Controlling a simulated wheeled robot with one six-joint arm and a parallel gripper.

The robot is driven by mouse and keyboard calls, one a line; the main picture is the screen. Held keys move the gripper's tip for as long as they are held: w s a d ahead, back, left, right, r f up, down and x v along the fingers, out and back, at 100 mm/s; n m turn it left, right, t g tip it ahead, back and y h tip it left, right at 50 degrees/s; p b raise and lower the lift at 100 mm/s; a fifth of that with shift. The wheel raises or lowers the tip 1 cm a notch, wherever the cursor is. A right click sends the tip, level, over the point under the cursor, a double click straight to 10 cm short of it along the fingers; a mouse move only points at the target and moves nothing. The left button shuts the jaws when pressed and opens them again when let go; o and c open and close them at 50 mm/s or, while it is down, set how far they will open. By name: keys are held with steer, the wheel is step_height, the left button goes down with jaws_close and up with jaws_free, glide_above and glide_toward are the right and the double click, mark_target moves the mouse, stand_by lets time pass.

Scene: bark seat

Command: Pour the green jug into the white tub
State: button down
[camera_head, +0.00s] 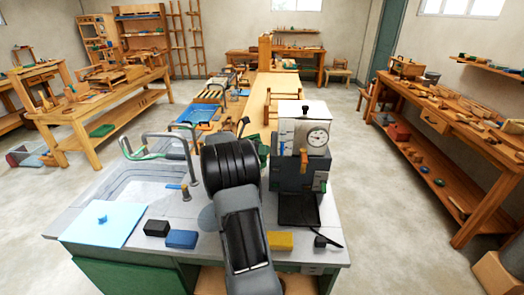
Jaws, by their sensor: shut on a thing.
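My arm (240,225) rises from the bottom middle, and its broad black joint hides what is behind it. I cannot make out the fingers of my gripper. A small dark piece (243,125) shows above the joint; I cannot tell what it is. A green patch (263,150) shows just right of the joint, between it and the grey machine. It is too small and too covered to tell whether it is the green jug. I cannot make out a white tub.
A grey counter has a sink (150,187) with bent taps at left. A pale blue sheet (103,224), a black block (157,228), a blue block (182,239) and a yellow block (280,241) lie along its front. A grey machine with a dial (317,138) stands right.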

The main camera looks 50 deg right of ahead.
steer(key=shift+w+d+r+n+g+p, duration=0.2)
steer(key=shift+r+p, duration=0.35)
steer(key=shift+p, duration=0.6)
steer(key=shift+w+a+r+n+g+p, duration=0.15)
steer(key=shift+w+r+n+p, duration=0.3)
steer(key=shift+p, duration=0.75)
steer(key=shift+w+d+r+n+g+p, duration=0.15)
steer(key=shift+r+p, duration=0.45)
steer(key=shift+p, duration=0.55)
steer(key=shift+w+d+r+n, duration=0.1)
steer(key=shift+w+r+n, duration=0.2)
steer(key=shift+r, duration=0.2)
steer(key=shift+w+r+n+g, duration=0.3)
steer(key=shift+r+g, duration=0.1)
steer(key=shift+r, duration=0.2)
steer(key=shift+w+d+r, duration=0.1)
steer(key=shift+w+r, duration=0.05)
steer(key=shift+r, duration=0.15)
steer(key=shift+w+d+r+n+g, duration=0.1)
steer(key=shift+w+r+n+g, duration=0.3)
steer(key=shift+r+n, duration=0.25)
steer(key=shift+w+r, duration=0.1)
steer(key=shift+r, duration=0.15)
steer(key=shift+w+r+n, duration=0.2)
steer(key=shift+r+n, duration=0.05)
steer(key=shift+r, duration=0.15)
steer(key=shift+w+d+r, duration=0.1)
steer(key=shift+r, duration=0.1)
steer(key=shift+w, duration=0.1)
